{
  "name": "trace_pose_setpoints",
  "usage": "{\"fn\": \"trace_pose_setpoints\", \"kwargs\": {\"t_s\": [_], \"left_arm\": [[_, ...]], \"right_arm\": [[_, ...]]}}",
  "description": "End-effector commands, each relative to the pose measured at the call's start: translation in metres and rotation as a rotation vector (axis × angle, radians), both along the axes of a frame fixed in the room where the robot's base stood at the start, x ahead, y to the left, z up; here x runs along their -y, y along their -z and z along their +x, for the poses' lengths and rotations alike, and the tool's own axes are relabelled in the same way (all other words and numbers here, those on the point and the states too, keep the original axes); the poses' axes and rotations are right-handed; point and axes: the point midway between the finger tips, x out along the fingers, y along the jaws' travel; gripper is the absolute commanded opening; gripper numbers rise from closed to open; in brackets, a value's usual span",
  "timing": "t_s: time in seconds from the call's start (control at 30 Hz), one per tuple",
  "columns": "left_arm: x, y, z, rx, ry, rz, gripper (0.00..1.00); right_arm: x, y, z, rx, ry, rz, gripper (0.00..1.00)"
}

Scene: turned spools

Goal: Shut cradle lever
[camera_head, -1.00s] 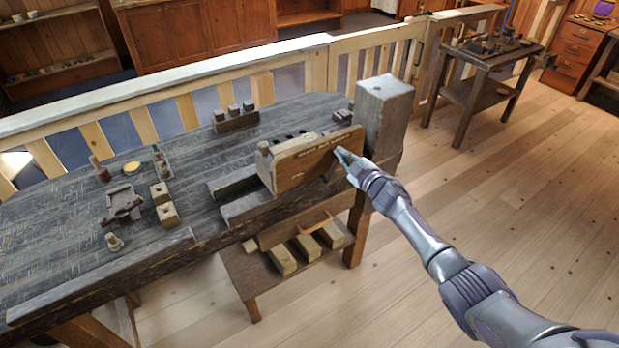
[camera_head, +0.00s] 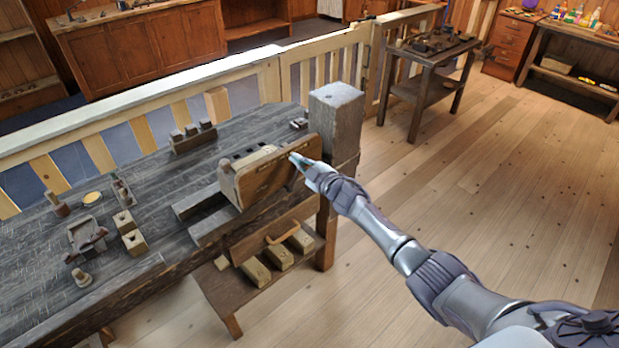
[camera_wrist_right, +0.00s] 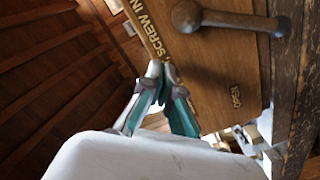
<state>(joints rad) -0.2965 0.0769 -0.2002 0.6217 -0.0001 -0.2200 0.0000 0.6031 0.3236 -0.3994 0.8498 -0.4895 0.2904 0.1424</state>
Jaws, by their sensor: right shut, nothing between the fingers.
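A wooden front board (camera_head: 275,176) with lettering stands at the bench's front edge. In the right wrist view the board (camera_wrist_right: 222,75) fills the upper right, with "SCREW IN" along its edge. A dark ball-ended bar (camera_wrist_right: 240,22) crosses its face there; I cannot tell whether this is the cradle lever. A small dark cradle-like fixture (camera_head: 86,236) sits on the left of the bench, its lever too small to make out. My right gripper (camera_head: 297,160) is shut and empty at the board's upper right corner. In the wrist view its fingertips (camera_wrist_right: 161,76) overlap the board's edge; contact is unclear. My left gripper is out of view.
A squared post (camera_head: 337,120) rises just right of the board. Drilled wooden blocks (camera_head: 134,242) and a spool-like piece (camera_head: 81,278) are on the bench (camera_head: 150,210). Several blocks lie on the low shelf (camera_head: 222,297). Floor at the right is open.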

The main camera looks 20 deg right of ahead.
Motion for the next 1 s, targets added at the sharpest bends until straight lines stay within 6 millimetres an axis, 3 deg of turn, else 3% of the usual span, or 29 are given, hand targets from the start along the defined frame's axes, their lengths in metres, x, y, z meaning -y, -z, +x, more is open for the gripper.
{"fn": "trace_pose_setpoints", "kwargs": {"t_s": [0.27, 0.5, 1.0], "left_arm": [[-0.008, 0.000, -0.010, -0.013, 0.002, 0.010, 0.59], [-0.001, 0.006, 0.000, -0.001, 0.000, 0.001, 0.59], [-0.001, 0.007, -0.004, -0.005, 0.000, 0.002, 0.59]], "right_arm": [[0.016, 0.000, -0.052, -0.001, -0.003, -0.003, 0.00], [0.027, -0.001, -0.085, 0.000, -0.001, 0.000, 0.00], [0.030, -0.003, -0.095, 0.000, -0.002, 0.001, 0.00]]}}
